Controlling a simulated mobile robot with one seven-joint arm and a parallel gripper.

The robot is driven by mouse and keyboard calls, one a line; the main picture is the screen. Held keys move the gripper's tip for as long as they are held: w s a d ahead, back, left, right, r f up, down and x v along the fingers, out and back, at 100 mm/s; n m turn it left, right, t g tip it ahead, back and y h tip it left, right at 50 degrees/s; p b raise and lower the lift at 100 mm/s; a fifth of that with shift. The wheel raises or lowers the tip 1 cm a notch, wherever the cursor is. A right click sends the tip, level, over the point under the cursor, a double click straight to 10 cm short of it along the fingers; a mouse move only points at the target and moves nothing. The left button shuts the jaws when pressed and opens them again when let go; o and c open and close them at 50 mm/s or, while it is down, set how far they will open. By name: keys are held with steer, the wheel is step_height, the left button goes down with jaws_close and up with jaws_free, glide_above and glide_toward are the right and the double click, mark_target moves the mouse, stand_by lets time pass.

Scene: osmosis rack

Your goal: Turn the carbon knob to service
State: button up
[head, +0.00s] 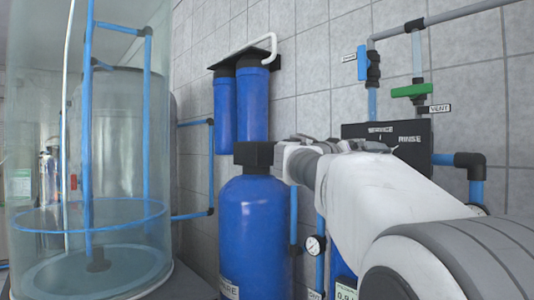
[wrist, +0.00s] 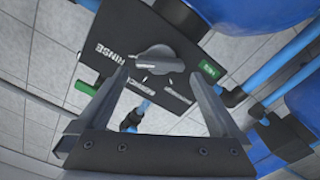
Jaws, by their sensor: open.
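The carbon knob (wrist: 158,60) is a dark grey, rounded knob on a black panel (wrist: 190,45) in the wrist view. White lettering surrounds it; RINSE is legible to its left, and smaller labels lie below it. Where the knob points is hard to tell. My gripper (wrist: 158,76) is open and empty, its two fingers apart on either side of the knob in the picture. I cannot tell whether they touch it. In the head view the panel (head: 415,160) shows SERVICE at the top and RINSE at the right; my arm hides the knob and fingers.
Pipes with a blue valve (head: 363,62) and a green valve (head: 411,91) stand above the panel. A blue tank (head: 250,230) and blue filter housings (head: 252,105) are to the left. A large clear tank (head: 120,150) fills the far left.

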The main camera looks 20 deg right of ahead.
steer(key=p+x, duration=0.1)
steer(key=x, duration=0.4)
steer(key=shift+d, duration=0.1)
steer(key=c, duration=1)
steer(key=shift+w+n, duration=0.1)
steer(key=shift+n, duration=0.2)
steer(key=n, duration=1)
steer(key=shift+n, duration=0.7)
